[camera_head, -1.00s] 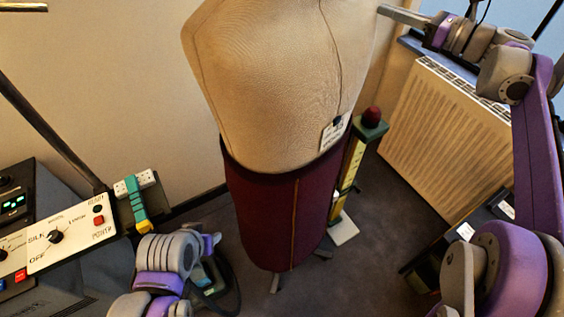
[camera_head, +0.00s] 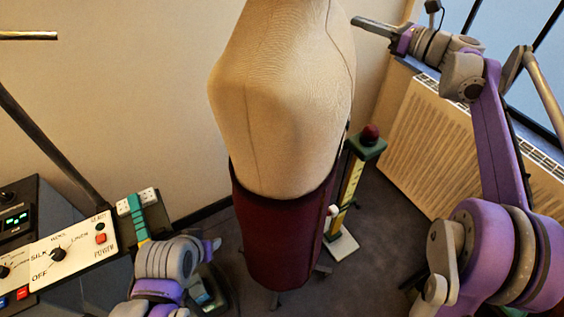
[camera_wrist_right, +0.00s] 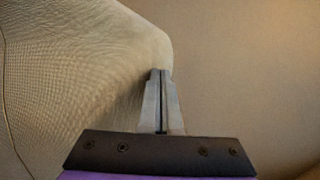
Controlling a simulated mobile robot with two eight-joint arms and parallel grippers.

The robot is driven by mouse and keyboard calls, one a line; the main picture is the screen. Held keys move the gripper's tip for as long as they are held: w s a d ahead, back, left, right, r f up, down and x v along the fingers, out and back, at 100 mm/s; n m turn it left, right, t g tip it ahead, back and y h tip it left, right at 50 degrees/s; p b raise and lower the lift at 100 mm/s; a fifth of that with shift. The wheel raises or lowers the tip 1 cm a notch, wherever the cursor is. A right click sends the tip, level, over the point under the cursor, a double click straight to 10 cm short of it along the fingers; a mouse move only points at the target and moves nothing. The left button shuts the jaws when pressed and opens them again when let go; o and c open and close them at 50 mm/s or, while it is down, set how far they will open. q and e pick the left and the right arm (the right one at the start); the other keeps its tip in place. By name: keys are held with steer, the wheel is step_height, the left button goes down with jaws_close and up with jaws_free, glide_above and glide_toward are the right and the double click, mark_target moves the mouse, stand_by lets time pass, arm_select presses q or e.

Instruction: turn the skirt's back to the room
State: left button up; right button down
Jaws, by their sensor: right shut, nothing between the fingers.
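The dark red skirt (camera_head: 275,235) sits on the lower part of a beige dress form (camera_head: 270,130), which stands upright on the floor. A plain side of the skirt faces me, and no skirt seam shows on it. A small white piece (camera_head: 333,211) shows at the skirt's right edge; I cannot tell what it is. My right gripper (camera_head: 355,20) is shut and empty at the form's upper right side. In the right wrist view its fingertips (camera_wrist_right: 160,73) are at the edge of the form's fabric; contact is unclear.
A control panel (camera_head: 75,245) with a dial stands at left. A green and yellow post (camera_head: 352,180) with a red top stands close behind the skirt's right side. A radiator (camera_head: 440,140) is on the right wall. Bare floor (camera_head: 375,225) lies right of the skirt.

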steer(key=x, duration=0.4)
steer(key=shift+w+r+p, duration=0.1)
steer(key=shift+w+p, duration=0.2)
steer(key=shift+p, duration=0.1)
steer(key=shift+w+a, duration=0.1)
steer(key=shift+w, duration=0.1)
steer(key=shift+s+d, duration=0.35)
steer(key=shift+s, duration=0.15)
arm_select(q)
steer(key=shift+r+b, duration=0.15)
steer(key=shift+b, duration=0.25)
arm_select(e)
steer(key=v, duration=1.3)
steer(key=shift+s, duration=0.2)
